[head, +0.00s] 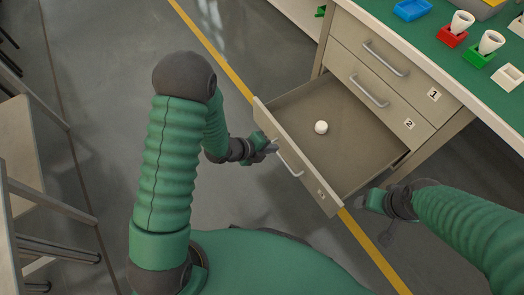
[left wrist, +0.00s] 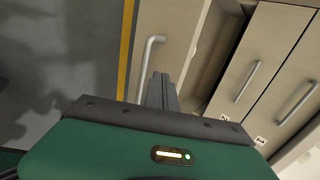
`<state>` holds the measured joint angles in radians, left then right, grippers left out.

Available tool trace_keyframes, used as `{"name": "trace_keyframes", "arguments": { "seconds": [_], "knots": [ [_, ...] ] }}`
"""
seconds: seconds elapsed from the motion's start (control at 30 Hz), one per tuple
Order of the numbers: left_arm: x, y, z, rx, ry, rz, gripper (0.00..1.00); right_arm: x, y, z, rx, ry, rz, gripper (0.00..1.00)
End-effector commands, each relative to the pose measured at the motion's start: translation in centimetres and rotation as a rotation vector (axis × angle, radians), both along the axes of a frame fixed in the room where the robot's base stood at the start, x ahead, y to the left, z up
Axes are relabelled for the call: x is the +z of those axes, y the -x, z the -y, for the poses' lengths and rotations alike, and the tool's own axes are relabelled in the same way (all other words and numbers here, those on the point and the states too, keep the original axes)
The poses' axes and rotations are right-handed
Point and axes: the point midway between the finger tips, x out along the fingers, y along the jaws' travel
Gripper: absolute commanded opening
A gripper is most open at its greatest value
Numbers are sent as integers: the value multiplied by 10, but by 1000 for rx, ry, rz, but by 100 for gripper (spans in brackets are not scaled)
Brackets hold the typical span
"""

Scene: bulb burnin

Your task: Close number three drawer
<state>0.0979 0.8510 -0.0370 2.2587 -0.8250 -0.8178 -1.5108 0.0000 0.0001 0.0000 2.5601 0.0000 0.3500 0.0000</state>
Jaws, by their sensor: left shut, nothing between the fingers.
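The number three drawer (head: 300,170) is pulled out from the bottom of the cabinet in the head view, with a white ball-like object (head: 321,127) inside. Its front panel also shows in the left wrist view (left wrist: 165,25), with its bar handle (left wrist: 147,62). My left gripper (head: 272,149) is shut and empty, at the outer side of the drawer front beside the handle. Its closed fingers (left wrist: 162,88) show next to the handle; I cannot tell whether they touch. My right gripper (head: 368,203) is near the drawer's right side, and its fingers are not clear.
Drawers one (head: 385,58) and two (head: 370,92) above look shut. The green bench top (head: 440,55) holds a blue tray (head: 412,10), red and green holders with white pieces. A chair (head: 30,200) stands at left. Open floor lies before the drawer.

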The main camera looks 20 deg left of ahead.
Motion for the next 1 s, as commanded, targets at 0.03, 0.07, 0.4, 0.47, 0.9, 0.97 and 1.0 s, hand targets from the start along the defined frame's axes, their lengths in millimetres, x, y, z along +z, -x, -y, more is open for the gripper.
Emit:
{"name": "trace_keyframes", "arguments": {
  "seconds": [0.03,0.07,0.4,0.47,0.9,0.97,1.0],
  "knots": [
    [1,-9,7,-3,1,8,0,-5,0,0,0,0,0,71],
    [1,-13,10,-4,1,9,0,-7,0,0,0,0,0,71],
    [4,-27,21,-1,1,4,0,-10,0,0,0,0,0,71],
    [4,-27,21,-1,1,4,0,-10,0,0,0,0,0,71],
    [4,-43,34,-3,1,7,0,-9,0,0,0,0,0,71],
    [4,-50,39,-3,1,6,0,-9,0,0,0,0,0,71],
    [4,-55,44,-3,1,5,0,-9,0,0,0,0,0,71]
  ]
}}
